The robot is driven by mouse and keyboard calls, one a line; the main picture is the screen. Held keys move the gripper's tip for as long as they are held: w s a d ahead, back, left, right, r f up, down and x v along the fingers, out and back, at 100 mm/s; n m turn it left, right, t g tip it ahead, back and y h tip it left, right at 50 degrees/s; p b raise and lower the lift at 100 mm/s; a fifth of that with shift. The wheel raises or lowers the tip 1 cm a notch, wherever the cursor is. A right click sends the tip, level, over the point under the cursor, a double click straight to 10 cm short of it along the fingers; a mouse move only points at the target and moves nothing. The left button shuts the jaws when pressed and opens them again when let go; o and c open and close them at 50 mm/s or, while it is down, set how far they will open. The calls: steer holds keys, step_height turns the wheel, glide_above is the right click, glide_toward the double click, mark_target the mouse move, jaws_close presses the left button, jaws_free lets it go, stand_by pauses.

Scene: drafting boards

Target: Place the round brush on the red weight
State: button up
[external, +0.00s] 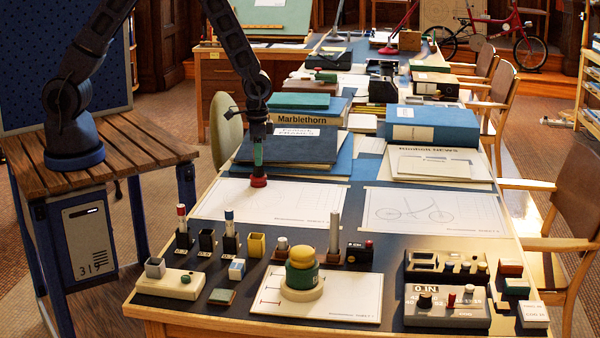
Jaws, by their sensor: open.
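My gripper (258,147) hangs above the upper left of the large drawing sheet, left of centre on the table, with its jaws open. A small red round piece (258,182) sits on the sheet directly below it; it looks like the red weight. A narrow upright piece with a green part (258,157) shows between the gripper and the red piece. I cannot tell whether this is the round brush, or whether it touches the red piece or the jaws. Fine detail there is too small to see.
A yellow, green and cream round object (302,262) stands on the front sheet. Small cups and upright sticks line the table's left front. A stack of dark books (285,150) lies close behind my gripper. A blue book (432,124) lies right. The bicycle drawing (440,211) is clear.

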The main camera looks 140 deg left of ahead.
step_height(320, 180, up, 12)
steer(key=shift+f, duration=0.2)
steer(key=w+d+r+m+t, duration=0.1)
steer(key=w+d+r+m, duration=0.25)
steer(key=d+r, duration=0.75)
steer(key=w+d+r+m+t, duration=0.15)
steer(key=w+d+r, duration=0.45)
steer(key=d, duration=1)
steer(key=s+d+r+m+t, duration=0.1)
steer(key=s+d+r+m, duration=0.2)
steer(key=s+d, duration=0.4)
steer(key=s+d+r+m+t, duration=0.1)
steer(key=s+d+r+m, duration=0.3)
steer(key=d, duration=1.1)
steer(key=s+r, duration=0.2)
steer(key=s, duration=0.2)
steer(key=shift+s+r, duration=0.15)
steer(key=shift+s, duration=0.1)
